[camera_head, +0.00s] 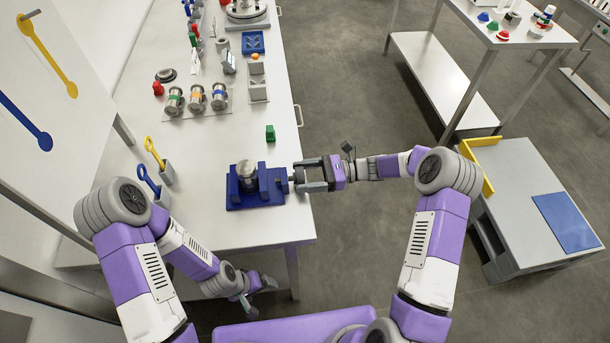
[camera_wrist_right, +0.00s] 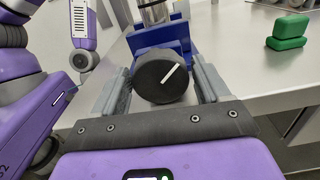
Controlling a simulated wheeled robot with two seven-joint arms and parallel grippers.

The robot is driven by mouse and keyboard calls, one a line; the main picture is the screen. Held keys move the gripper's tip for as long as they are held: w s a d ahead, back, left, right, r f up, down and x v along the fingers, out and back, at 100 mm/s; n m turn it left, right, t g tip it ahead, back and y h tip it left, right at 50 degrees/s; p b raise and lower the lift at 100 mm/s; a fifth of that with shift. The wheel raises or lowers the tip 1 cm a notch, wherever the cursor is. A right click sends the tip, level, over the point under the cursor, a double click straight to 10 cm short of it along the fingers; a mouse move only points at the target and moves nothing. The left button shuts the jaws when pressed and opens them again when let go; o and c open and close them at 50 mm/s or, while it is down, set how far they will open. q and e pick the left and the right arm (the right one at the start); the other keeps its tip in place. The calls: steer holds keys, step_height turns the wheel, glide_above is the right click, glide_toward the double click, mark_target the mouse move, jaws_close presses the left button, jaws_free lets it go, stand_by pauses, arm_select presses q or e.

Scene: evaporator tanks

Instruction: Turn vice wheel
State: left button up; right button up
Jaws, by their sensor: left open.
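The blue vice (camera_head: 262,197) sits at the table's right edge in the head view, with a metal cylinder (camera_head: 247,175) between its jaws. Its black round wheel (camera_wrist_right: 160,78) faces my right wrist camera and bears a white line tilted up to the right. My right gripper (camera_head: 304,175) reaches in from the right. Its fingers stand on both sides of the wheel in the right wrist view (camera_wrist_right: 163,82), with a narrow gap visible at each side. My left gripper (camera_head: 262,288) is open and empty, low beyond the table's front edge.
A green block (camera_head: 270,133) lies on the table behind the vice. Blue and yellow tools (camera_head: 150,180) stand in holders to its left. Several banded metal cylinders (camera_head: 197,100) stand farther back. A grey stand with a blue panel (camera_head: 567,222) is at the right, with open floor between.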

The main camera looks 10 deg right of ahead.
steer(key=c, duration=0.7)
steer(key=shift+f+n+b, duration=0.15)
steer(key=shift+n+b, duration=0.45)
steer(key=shift+n, duration=0.3)
steer(key=n+b, duration=0.1)
steer(key=n, duration=0.1)
steer(key=shift+n, duration=0.3)
steer(key=shift+c, duration=0.3)
steer(key=o, duration=1.1)
steer(key=shift+d+p, duration=0.35)
steer(key=shift+d, duration=3.45)
